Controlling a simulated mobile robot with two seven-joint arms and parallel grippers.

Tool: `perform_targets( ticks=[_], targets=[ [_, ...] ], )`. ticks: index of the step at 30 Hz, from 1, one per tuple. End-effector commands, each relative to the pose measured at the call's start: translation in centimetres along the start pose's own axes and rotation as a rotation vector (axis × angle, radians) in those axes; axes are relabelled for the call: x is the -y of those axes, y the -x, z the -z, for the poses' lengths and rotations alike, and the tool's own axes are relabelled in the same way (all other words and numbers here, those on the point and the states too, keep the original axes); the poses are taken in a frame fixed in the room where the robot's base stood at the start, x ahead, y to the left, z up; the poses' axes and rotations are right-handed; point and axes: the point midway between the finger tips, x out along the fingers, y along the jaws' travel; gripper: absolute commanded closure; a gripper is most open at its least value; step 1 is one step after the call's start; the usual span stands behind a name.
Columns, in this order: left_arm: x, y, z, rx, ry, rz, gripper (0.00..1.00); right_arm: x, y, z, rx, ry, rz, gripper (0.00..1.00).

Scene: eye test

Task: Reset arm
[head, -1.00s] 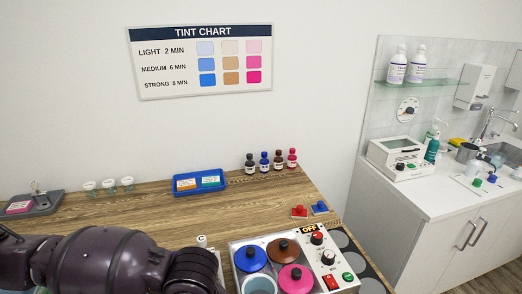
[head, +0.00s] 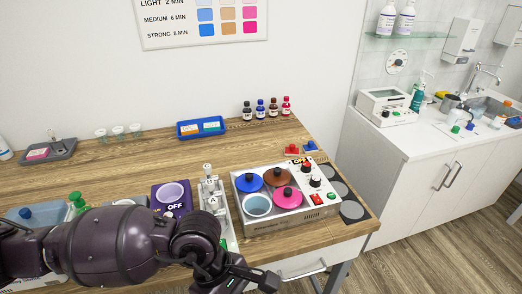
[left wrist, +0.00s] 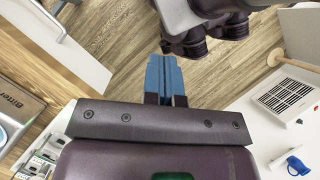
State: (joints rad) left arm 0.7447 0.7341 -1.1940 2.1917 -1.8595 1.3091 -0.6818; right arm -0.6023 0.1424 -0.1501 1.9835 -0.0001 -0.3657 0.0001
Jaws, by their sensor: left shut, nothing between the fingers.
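My left arm comes in from the left across the front of the head view, low over the wooden table's front edge. My left gripper (head: 262,281) is at the bottom of that view, in front of the table near the tint heater. In the left wrist view its blue fingers (left wrist: 166,78) are together with nothing between them, over the wood floor. My right gripper is not in the head view. Dark rounded robot links show at the top of the left wrist view; I cannot tell which part they are.
The wooden table (head: 130,163) holds a heater (head: 320,205) with blue, brown and pink lidded pots, a purple warmer (head: 171,196), a blue tray (head: 201,128) and several small bottles at the back. A white sink counter (head: 425,139) stands right. Floor between is clear.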

Motion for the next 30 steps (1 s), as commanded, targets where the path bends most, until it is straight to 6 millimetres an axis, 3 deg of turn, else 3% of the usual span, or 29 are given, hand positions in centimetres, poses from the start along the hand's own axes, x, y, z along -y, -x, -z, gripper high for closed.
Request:
perform_targets(
  ticks=[4,9,12,15,19,23,26,30],
  targets=[
    [0.1,-0.6,-4.7,0.312,0.164,0.02,1.0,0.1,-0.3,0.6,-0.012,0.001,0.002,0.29],
    [-1.1,1.2,-9.6,0.746,0.438,0.052,1.0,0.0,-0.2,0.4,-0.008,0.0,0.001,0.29],
    [-2.5,3.2,-10.9,1.001,0.619,0.075,1.0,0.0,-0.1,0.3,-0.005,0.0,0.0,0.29],
    [-4.0,5.5,-10.9,1.251,0.813,0.104,1.0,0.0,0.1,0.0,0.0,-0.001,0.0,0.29],
    [-6.1,8.3,-8.6,1.572,1.079,0.147,1.0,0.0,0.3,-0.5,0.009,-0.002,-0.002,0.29],
    [-7.5,10.0,-4.0,1.888,1.356,0.196,1.0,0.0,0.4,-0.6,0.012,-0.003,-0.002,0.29],
    [-7.7,10.2,0.7,2.127,1.574,0.241,1.0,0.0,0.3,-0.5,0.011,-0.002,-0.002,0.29],
    [-6.4,8.7,8.3,2.462,1.883,0.312,1.0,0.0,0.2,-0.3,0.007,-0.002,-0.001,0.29]
  ],
)
